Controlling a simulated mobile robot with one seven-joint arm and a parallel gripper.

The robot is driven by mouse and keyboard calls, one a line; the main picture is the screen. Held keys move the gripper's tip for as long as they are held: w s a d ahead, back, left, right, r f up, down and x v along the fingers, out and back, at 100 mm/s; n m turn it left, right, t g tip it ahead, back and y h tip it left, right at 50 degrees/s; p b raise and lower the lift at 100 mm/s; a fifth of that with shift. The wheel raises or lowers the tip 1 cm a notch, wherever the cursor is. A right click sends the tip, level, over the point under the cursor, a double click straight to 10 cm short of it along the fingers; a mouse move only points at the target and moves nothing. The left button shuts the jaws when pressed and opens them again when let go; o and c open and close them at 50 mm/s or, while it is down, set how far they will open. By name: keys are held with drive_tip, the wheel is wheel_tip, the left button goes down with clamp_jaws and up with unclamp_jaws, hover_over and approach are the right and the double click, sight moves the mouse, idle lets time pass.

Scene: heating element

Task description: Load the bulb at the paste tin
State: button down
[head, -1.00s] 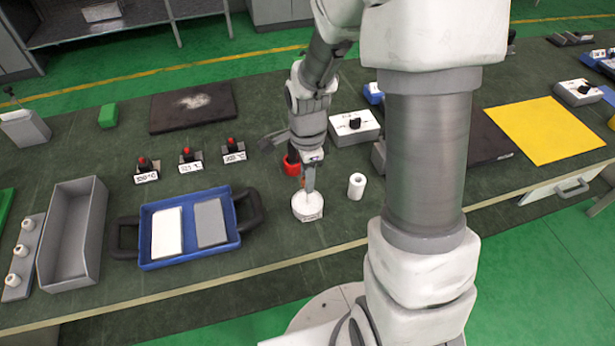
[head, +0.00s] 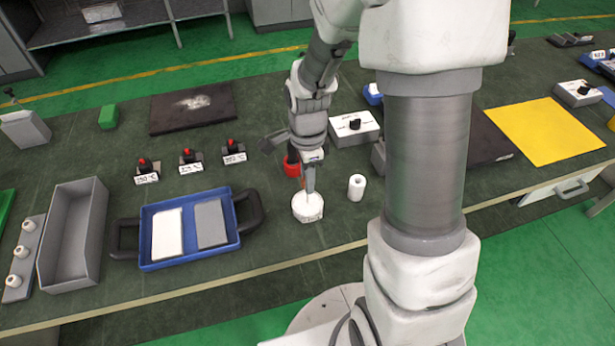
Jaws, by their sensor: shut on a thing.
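The paste tin (head: 308,208) is a round white tin standing on the dark green bench top, near the front edge. My gripper (head: 311,166) points down just above it and is shut on a slim grey upright piece (head: 310,182), which I take to be the bulb. The lower end of this piece reaches the top of the tin. I cannot tell whether it touches the paste or only hangs over it. The jaws are small here and partly hidden by the hand.
A red cup (head: 292,166) stands close behind-left of my gripper. A white roll (head: 357,187) stands right of the tin. A blue tray (head: 190,263) with two slabs lies left, and a white box with a black knob (head: 354,126) is behind.

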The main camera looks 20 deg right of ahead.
drive_tip(key=shift+r+p, duration=2.15)
drive_tip(key=shift+r, duration=1.15)
drive_tip(key=shift+f, duration=0.1)
drive_tip(key=w+f+n, duration=0.3)
drive_tip(key=w+n, duration=0.2)
drive_tip(key=n, duration=1.3)
drive_tip(key=shift+f, duration=0.3)
